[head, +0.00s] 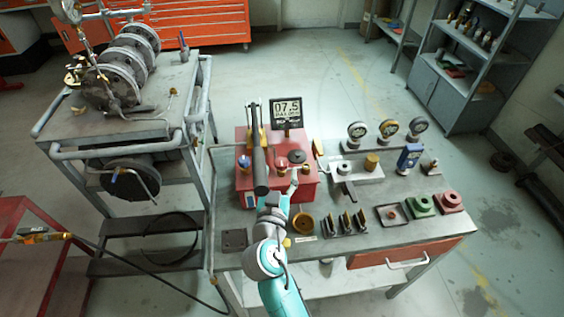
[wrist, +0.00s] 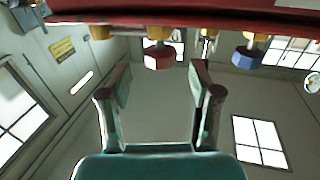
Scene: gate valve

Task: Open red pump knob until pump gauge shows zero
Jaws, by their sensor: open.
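The red pump box (head: 303,186) stands on the grey workbench. A red knob (head: 281,163) is on its front, and a blue knob (head: 245,162) is to the left. The digital pump gauge (head: 287,112) behind the box appears to read 07.5. In the wrist view the red knob (wrist: 158,57) is at the upper middle, ahead of my gripper (wrist: 160,78) and roughly centred between its fingertips. The blue knob (wrist: 248,57) is to the right there. My gripper is open and empty, with no visible contact with the red knob. In the head view its fingers are hard to make out.
Gauges (head: 389,128), a blue meter (head: 409,157) and green and red blocks (head: 422,204) occupy the bench's right. A valve cart (head: 160,88) stands left.

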